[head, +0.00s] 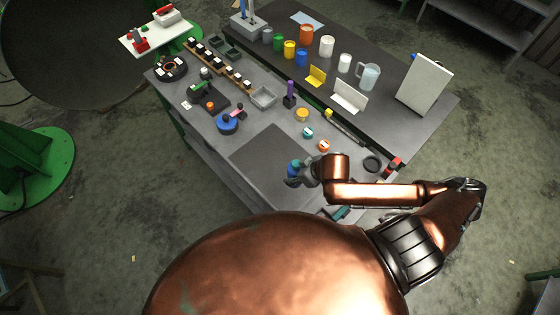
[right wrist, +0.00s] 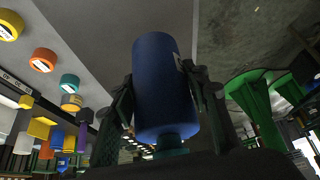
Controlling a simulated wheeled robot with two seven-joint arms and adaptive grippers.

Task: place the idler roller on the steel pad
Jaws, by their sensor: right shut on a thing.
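A blue cylinder with a teal end (right wrist: 163,85), which looks like the idler roller, is between the fingers of my right gripper (right wrist: 168,100) in the right wrist view. The fingers press on its two sides and it is clear of other things there. In the head view my right gripper (head: 302,179) is over the near part of the bench, with the blue and teal roller (head: 293,168) partly hidden by it. A flat dark grey square (head: 265,155) lies on the bench just left of the gripper; I cannot tell whether it is the steel pad. My left gripper is out of view.
A blue round part (head: 227,123) and a grey tray (head: 263,97) are farther left. The dark square is bare.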

